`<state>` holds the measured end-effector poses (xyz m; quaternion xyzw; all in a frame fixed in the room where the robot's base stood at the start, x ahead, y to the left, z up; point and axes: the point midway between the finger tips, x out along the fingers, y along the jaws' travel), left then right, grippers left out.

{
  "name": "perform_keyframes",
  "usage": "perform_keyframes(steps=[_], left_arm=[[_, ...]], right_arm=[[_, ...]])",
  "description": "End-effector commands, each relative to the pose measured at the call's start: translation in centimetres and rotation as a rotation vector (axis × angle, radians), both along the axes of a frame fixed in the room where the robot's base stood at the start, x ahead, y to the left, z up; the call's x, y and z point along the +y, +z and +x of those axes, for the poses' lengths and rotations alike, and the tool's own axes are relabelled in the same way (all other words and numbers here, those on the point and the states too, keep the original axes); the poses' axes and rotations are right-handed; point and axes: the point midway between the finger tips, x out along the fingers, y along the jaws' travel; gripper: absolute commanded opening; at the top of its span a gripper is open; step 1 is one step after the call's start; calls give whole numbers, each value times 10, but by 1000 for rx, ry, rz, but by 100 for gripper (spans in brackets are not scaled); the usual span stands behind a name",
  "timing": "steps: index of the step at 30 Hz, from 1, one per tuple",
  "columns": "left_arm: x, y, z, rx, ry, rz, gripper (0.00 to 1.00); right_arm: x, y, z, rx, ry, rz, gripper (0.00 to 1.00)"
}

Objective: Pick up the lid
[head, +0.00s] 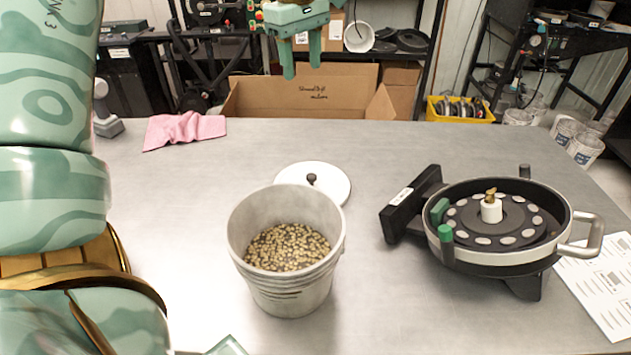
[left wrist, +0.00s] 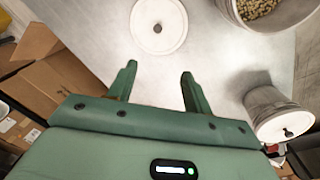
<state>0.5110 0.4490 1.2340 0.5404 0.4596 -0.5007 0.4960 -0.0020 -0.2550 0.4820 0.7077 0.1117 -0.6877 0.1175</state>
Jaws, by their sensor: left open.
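The lid (head: 332,184) is a flat white disc with a dark knob, lying on the table just behind a bucket of seeds (head: 238,222). The lid (left wrist: 146,12) also shows in the left wrist view, beyond the fingertips. My left gripper (head: 302,72) hangs with its fingers down at the top of the head view, above the far side of the table and apart from the lid. It is open and empty; its two spread fingers (left wrist: 158,72) show in the left wrist view.
A round black seed meter (head: 500,262) with a handle stands at the right, beside a printed sheet (head: 603,290). A pink cloth (head: 183,130) lies at the far left. In the left wrist view, a grey container (left wrist: 268,105) stands at lower right. Table between lid and meter is clear.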

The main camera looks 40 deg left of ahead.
Motion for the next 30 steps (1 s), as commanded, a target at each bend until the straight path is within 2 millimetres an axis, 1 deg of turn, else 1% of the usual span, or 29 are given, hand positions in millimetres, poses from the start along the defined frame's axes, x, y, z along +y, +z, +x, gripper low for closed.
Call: perform_keyframes(steps=[1,5,6,10,12,14,17,24,27,30], left_arm=[[0,-29,5,16,0,0,50],[0,-69,12,39,0,0,50],[0,-83,15,47,0,0,50],[0,-119,22,70,0,0,50],[0,-130,24,77,0,0,50],[0,-137,24,80,0,0,50],[0,-152,24,81,0,-1,50],[0,-210,24,81,-1,-2,50],[0,-228,24,79,-1,-1,50],[0,-237,24,78,1,0,50]], right_arm=[[-1,-21,-7,15,0,-1,36],[0,-49,-16,38,0,0,36],[0,-58,-19,46,0,-1,36],[0,-82,-29,70,0,0,36],[0,-88,-31,76,0,0,36],[0,-91,-32,78,0,0,36],[1,-95,-33,81,-1,1,36],[4,-108,-39,95,-3,5,36],[5,-111,-40,98,-3,6,36],[5,-112,-41,100,-3,5,36]])
